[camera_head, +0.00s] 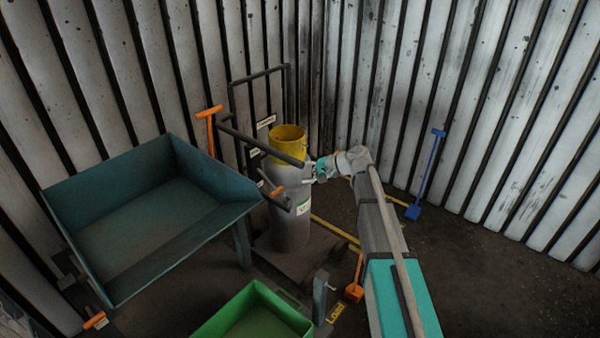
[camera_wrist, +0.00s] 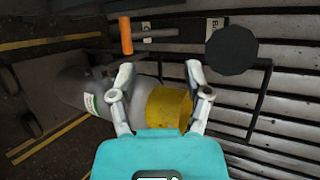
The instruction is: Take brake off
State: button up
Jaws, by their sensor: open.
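A hand cart carries a grey cylinder (camera_head: 292,215) with a yellow collar (camera_head: 287,138); the collar also shows in the wrist view (camera_wrist: 170,106). A small orange-handled lever (camera_head: 277,191) sticks out on the cylinder's near side. An orange handle on a thin rod is at the top of the wrist view (camera_wrist: 125,36), beyond my fingers. Small label plates sit near it, their text unreadable, so I cannot tell which part is the brake. My gripper (camera_wrist: 158,72) is open and empty beside the cylinder, its fingers apart over the collar's edge. It touches no lever that I can see.
A dark bar with a round end (camera_wrist: 232,50) juts out close to my right finger. A blue-grey tray (camera_head: 150,220) stands left, a green bin (camera_head: 255,315) in front. Corrugated walls close the back.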

jog(key=shift+p+v, duration=1.15)
jog(key=shift+v, duration=1.7)
jog(key=shift+s, duration=0.1)
jog(key=s+d+f+n+g+h, duration=0.15)
jog(key=s+d+f+h, duration=0.25)
jog(key=s, duration=0.5)
jog(key=s+d+f+n+g+h, duration=0.1)
jog(key=s+d+f+n+h, duration=0.15)
jog(key=s+h, duration=0.4)
jog(key=s+d+f+n+g+h, duration=0.15)
jog(key=s+d+f, duration=0.25)
jog(key=s, duration=0.6)
notch_tip(320, 180, up, 15)
jog(key=p, duration=1.5)
jog(key=shift+w+d+f+t+h, duration=0.15)
jog(key=shift+w+f+t+h, duration=0.05)
jog(key=shift+t+h, duration=0.1)
jog(key=shift+m, duration=0.25)
